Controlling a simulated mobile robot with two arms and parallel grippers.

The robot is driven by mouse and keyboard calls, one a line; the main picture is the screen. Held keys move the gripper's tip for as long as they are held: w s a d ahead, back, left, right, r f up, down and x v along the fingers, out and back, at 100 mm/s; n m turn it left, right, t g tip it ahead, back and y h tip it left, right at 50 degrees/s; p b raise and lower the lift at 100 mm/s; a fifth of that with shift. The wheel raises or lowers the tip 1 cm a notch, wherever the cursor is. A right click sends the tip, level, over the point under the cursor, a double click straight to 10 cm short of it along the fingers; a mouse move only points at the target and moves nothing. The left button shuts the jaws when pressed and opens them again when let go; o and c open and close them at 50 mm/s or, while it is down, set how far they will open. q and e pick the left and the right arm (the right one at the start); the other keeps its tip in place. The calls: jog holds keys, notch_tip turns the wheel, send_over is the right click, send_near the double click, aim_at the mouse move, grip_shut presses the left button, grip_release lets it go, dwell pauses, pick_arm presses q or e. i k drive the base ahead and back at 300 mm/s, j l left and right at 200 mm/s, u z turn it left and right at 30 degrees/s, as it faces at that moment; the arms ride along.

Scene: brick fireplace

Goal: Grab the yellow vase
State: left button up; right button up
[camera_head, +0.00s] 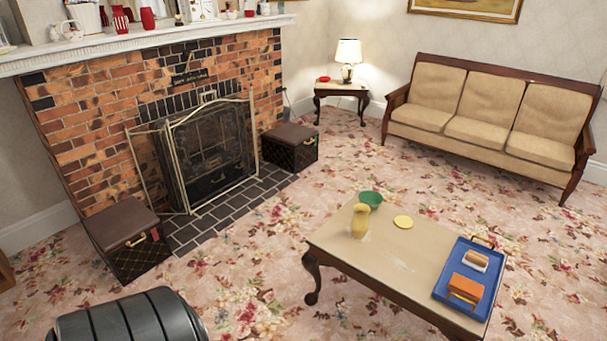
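The yellow vase (360,222) stands upright on the far left part of the low wooden coffee table (385,262). It is tan-yellow, with a narrower neck. A green bowl (371,198) is just behind it, and its lower left side is partly hidden by the vase. A flat yellow disc (403,222) lies on the table to the right of the vase. Neither of my grippers is in view.
A blue tray (441,291) with an orange item (466,288) and food sits at the table's right end. A brick fireplace with a screen (210,150) and two dark boxes stands left. A sofa (490,115) is behind. Open carpet (270,240) lies left of the table.

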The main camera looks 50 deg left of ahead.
aim_at(359, 225)
jog(key=u, duration=1.15)
jog(key=i+u, duration=0.2)
jog(key=i, duration=0.35)
